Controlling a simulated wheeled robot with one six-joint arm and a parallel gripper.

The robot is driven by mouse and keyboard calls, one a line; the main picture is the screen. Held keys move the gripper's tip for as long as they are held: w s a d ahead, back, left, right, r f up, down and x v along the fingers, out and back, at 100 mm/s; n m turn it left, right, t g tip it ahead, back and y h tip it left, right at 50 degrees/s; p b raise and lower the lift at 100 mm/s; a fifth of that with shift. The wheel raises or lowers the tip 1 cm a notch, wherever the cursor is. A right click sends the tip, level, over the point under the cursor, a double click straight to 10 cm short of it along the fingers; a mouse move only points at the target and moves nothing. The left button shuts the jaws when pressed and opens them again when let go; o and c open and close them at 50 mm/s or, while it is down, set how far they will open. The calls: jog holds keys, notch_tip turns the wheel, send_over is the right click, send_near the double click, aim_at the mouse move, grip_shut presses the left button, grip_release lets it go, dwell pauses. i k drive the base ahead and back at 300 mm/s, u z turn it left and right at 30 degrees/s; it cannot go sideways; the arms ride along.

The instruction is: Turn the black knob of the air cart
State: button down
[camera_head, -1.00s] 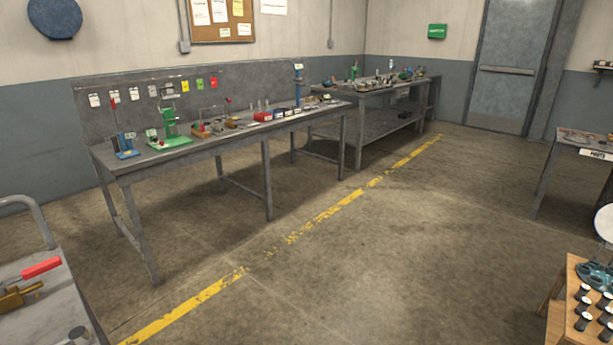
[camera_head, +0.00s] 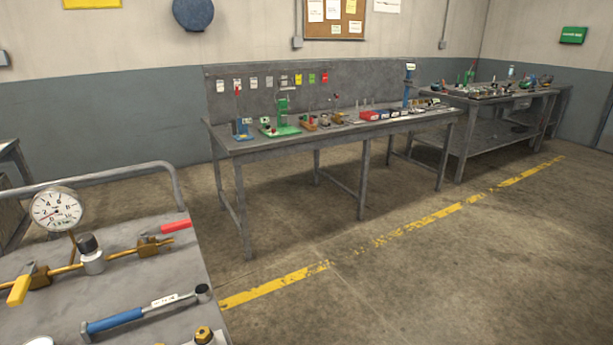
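The air cart (camera_head: 190,262) is a grey metal cart with a tube handle at the lower left. On its top, a black knob (camera_head: 87,242) sits on a silver body between brass pipes. A round white pressure gauge (camera_head: 57,210) stands just left of the knob. A valve with a yellow lever (camera_head: 20,290) is on the left of the pipe, and one with a red lever (camera_head: 176,226) is on the right. My gripper is not in view.
A torque wrench with a blue grip (camera_head: 115,320) and a brass fitting (camera_head: 203,335) lie on the cart top. A long grey workbench (camera_head: 300,137) with small tools stands along the wall, and a second bench (camera_head: 490,140) is beyond. The floor (camera_head: 420,280) right of the cart is clear.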

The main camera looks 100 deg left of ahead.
aim_at(86, 243)
jog(key=u, duration=4.7)
